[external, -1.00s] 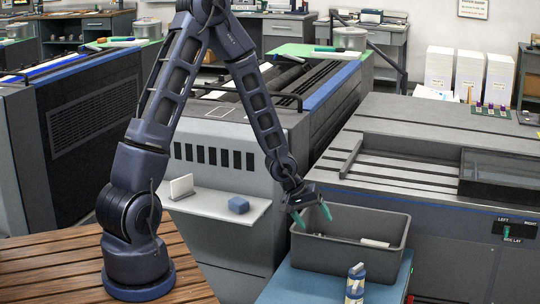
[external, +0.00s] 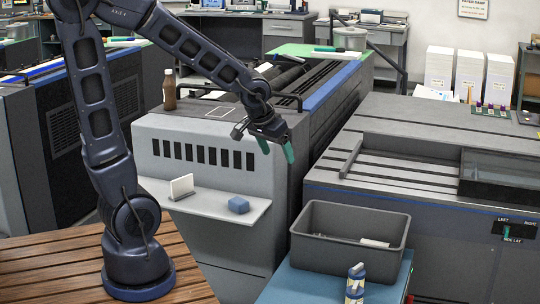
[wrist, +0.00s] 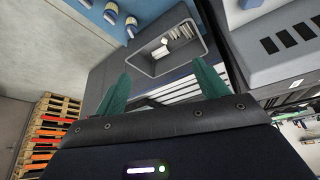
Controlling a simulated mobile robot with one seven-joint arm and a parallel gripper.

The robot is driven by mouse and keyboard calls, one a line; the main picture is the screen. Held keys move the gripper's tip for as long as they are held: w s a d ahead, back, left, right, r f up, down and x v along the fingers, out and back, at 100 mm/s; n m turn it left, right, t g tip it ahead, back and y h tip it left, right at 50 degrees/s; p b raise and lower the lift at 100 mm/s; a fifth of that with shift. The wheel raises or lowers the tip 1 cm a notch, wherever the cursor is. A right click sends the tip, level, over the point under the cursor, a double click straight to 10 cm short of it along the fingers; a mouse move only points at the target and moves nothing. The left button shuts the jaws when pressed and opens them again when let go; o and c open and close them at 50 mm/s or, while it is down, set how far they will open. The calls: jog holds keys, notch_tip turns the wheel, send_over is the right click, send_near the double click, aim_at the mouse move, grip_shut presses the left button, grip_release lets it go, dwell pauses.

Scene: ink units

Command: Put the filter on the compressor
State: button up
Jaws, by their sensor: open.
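My gripper (external: 277,150) has two teal fingers spread apart with nothing between them. In the external view it hangs at the right front of a grey machine, above and left of the grey bin. In the wrist view the open fingers (wrist: 162,87) show below the bin (wrist: 152,64). Several pale items (wrist: 162,50) lie in the bin; a white piece (external: 375,243) shows inside it in the external view. I cannot tell whether one is the filter. No unit is clearly marked as the compressor; the grey machine (external: 170,128) has a white outlined square (external: 221,113) on top.
The bin (external: 320,252) stands on a blue cart top (external: 300,285) with white-and-blue bottles (external: 355,280). A brown bottle (external: 169,90) stands on the machine.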

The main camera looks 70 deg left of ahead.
jog(key=s+d+r+m+h, duration=0.1)
jog(key=s+d+r+m, duration=0.1)
jog(key=s+r, duration=0.3)
jog(key=s+d+r+m, duration=0.2)
jog(key=s+r, duration=0.2)
jog(key=s, duration=0.8)
jog(key=shift+s+d+r+h, duration=0.3)
jog(key=shift+d+r+h, duration=0.05)
jog(key=shift+h, duration=0.05)
